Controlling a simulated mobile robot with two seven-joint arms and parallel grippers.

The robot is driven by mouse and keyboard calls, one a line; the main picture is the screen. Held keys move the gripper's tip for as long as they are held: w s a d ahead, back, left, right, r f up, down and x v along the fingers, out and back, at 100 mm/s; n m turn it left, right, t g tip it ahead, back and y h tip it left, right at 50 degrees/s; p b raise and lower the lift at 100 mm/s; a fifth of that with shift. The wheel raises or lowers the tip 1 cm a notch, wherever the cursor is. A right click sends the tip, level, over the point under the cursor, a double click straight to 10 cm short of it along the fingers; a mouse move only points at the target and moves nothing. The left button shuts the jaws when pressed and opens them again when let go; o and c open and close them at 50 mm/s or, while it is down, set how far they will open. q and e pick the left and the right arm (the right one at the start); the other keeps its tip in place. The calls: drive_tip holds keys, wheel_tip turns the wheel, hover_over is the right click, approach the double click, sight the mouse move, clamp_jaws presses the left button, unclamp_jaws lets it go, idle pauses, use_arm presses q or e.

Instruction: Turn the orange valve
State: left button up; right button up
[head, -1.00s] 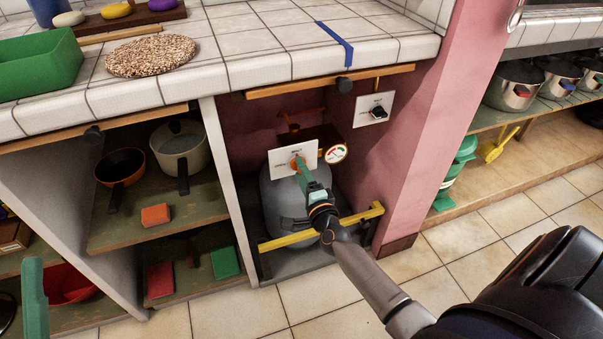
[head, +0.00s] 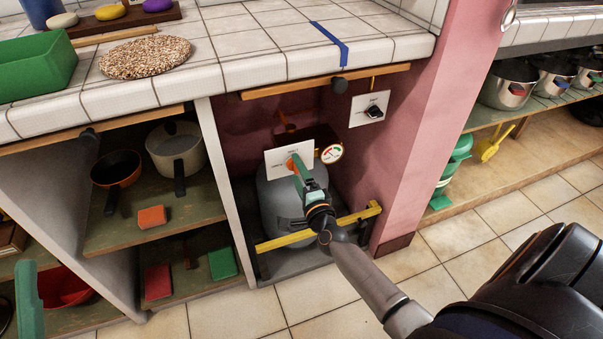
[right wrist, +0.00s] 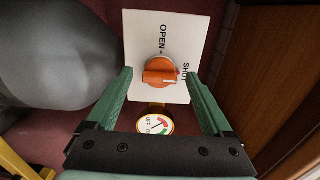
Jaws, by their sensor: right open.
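The orange valve (right wrist: 160,71) is a round knob with a raised bar on a white plate (right wrist: 146,32) marked OPEN and SHUT. In the right wrist view its bar lies roughly crosswise, one end near SHUT. In the head view a bit of the valve (head: 292,164) shows beside the gripper. My right gripper (right wrist: 159,82) is open, its green fingers on either side of the knob with gaps; contact is not visible. In the head view my right gripper (head: 301,172) hides part of the plate. One green finger of my left gripper (head: 28,297) shows at the lower left edge.
A round gauge (head: 331,153) sits close beside the plate. A grey gas cylinder (head: 283,212) stands behind a yellow bar (head: 283,241) in the recess. A pink pillar (head: 437,120) bounds it at right, the tiled counter (head: 240,50) above. Shelves with pans stand left.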

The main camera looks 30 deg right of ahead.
drive_tip(key=p+v, duration=0.2)
drive_tip(key=v, duration=1)
drive_tip(key=shift+s+p, duration=0.25)
drive_tip(key=shift+p, duration=0.1)
